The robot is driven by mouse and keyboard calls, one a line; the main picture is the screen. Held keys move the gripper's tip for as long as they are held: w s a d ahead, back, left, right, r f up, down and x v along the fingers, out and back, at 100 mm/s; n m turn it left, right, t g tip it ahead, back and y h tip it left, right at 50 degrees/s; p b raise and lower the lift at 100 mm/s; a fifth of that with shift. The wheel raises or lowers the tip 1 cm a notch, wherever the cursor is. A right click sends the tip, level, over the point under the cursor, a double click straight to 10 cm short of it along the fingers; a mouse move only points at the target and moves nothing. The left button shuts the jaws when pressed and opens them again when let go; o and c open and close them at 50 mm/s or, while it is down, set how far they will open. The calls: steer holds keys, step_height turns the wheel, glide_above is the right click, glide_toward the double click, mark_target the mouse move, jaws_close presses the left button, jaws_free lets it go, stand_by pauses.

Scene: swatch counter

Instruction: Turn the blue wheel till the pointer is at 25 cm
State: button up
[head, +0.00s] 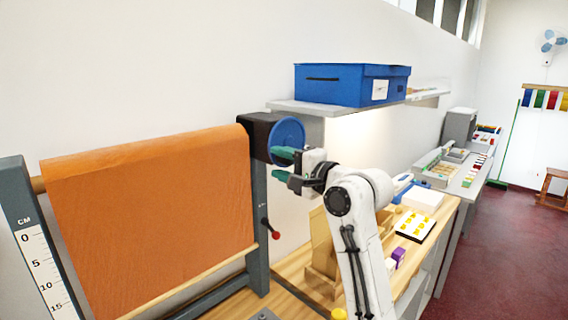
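The blue wheel (287,132) is mounted on a dark box at the top right of the cloth stand, and my gripper covers its lower right part. My gripper (281,164) is at the wheel's lower edge, its two green fingers apart with a gap between them. I cannot tell whether they touch the wheel. An orange cloth (150,215) hangs from the roller. A white cm scale (42,268) on the left post shows 0, 5, 10 and 15; its lower part is outside the frame. I cannot make out a pointer.
A red-knobbed lever (271,229) sticks out from the right post (259,225). A blue box (352,84) stands on a shelf above and behind my gripper. The wooden counter (447,213) holds a swatch board (414,225) and a purple block (398,253). Open red floor lies to the right.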

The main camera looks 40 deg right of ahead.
steer(key=shift+o, duration=1.3)
steer(key=shift+s+d+r, duration=0.1)
steer(key=shift+d, duration=0.2)
steer(key=shift+s, duration=0.1)
steer(key=s, duration=0.8)
steer(key=shift+d, duration=0.2)
